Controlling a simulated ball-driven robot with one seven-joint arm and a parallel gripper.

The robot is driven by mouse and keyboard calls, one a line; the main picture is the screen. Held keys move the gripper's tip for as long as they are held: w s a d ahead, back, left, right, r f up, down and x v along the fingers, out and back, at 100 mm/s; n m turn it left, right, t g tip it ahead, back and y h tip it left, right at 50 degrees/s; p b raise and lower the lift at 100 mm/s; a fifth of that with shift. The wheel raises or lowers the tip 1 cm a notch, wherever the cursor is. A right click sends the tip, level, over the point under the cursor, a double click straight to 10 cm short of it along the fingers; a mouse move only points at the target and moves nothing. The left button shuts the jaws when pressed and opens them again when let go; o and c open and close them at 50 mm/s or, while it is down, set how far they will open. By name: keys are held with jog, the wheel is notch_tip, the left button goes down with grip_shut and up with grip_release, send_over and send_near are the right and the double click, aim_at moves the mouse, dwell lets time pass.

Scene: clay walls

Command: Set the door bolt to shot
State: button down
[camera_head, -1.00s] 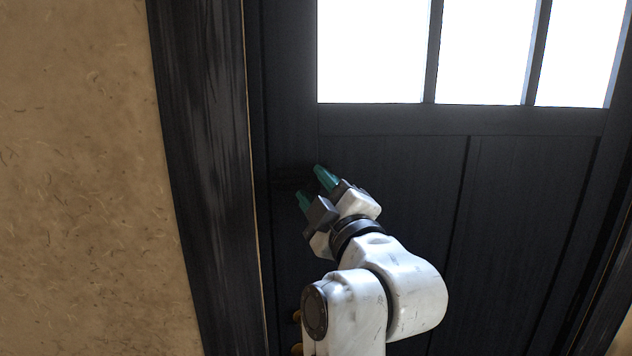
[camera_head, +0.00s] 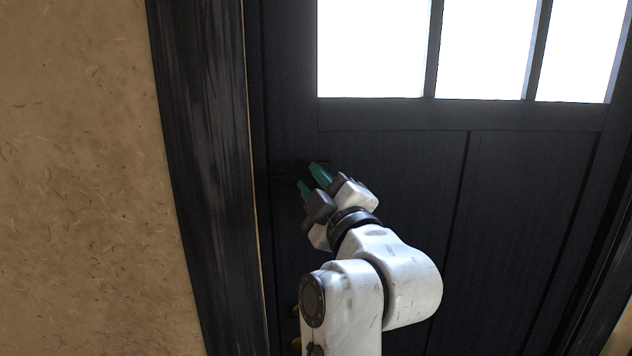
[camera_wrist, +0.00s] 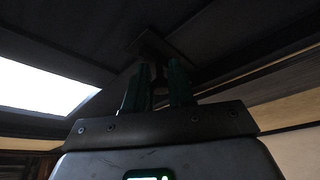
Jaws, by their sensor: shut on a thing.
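The door bolt (camera_head: 288,169) is a dark shape on the black door's left stile, hard to make out against the dark wood. In the wrist view its dark plate (camera_wrist: 148,44) shows beyond the fingertips, with a small dark knob (camera_wrist: 159,82) between them. My gripper (camera_head: 311,181) has green fingers and is at the bolt, shut on the knob. The fingers also show in the wrist view (camera_wrist: 158,85), one on each side of it. The fingers and shadow hide most of the bolt, so I cannot tell its exact position.
The black door (camera_head: 400,180) has bright window panes (camera_head: 372,50) above. A dark frame post (camera_head: 205,150) stands left of the door, with a tan clay wall (camera_head: 80,180) beyond. Brass-coloured hardware (camera_head: 296,342) shows low beside my arm.

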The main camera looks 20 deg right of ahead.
jog(key=shift+w+a, duration=0.2)
jog(key=shift+a, duration=0.4)
jog(key=shift+w+a, duration=0.15)
jog(key=shift+a, duration=0.45)
jog(key=c, duration=1.1)
grip_release()
jog(key=shift+a, duration=0.1)
jog(key=shift+c, duration=0.2)
jog(key=b+v, duration=0.2)
jog(key=v, duration=0.8)
jog(key=shift+s, duration=0.35)
jog(key=shift+f, duration=0.1)
